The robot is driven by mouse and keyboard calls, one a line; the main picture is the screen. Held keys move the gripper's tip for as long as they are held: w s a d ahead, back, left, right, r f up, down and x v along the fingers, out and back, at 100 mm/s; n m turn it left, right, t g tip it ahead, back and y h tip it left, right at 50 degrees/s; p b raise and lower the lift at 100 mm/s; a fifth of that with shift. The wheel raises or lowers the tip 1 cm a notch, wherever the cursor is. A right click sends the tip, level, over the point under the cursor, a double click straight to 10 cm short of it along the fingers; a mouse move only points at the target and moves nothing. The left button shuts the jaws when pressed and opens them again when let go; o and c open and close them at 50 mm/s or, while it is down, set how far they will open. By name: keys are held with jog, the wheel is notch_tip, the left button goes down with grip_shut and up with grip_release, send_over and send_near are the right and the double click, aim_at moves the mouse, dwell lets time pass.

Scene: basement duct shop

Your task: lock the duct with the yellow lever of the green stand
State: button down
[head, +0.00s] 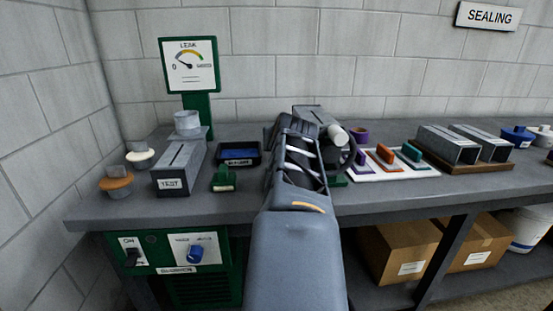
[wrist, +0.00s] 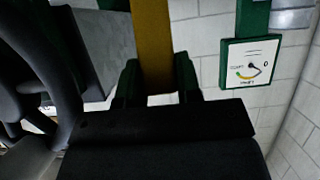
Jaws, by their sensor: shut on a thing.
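The yellow lever (wrist: 152,45) stands between the two dark green fingers of my gripper (wrist: 158,82) in the wrist view. My gripper is shut on it. A grey metal duct (head: 308,112) shows just beyond my arm in the head view, and a grey surface beside the lever in the wrist view (wrist: 108,50) seems to be its side. A bit of the green stand (head: 338,181) shows to the right of my arm. My arm hides the lever, my fingertips and most of the stand in the head view.
Left on the bench are a grey TEST box (head: 180,172), a dark blue tray (head: 239,154) and a small green block (head: 224,178). A leak gauge (head: 189,64) stands behind. Right are a white tray (head: 400,174) with coloured pieces and more ducts (head: 448,143) on a wooden board.

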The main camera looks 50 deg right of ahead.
jog(key=b, duration=0.2)
jog(key=shift+s+a+f+t+h+b, duration=0.25)
jog(key=shift+s+f+t+h+b, duration=0.05)
jog(key=shift+s+f+b, duration=0.05)
jog(key=shift+a+r+b, duration=0.1)
jog(key=shift+r+b, duration=0.05)
jog(key=shift+b, duration=0.25)
jog(key=c, duration=0.8)
grip_release()
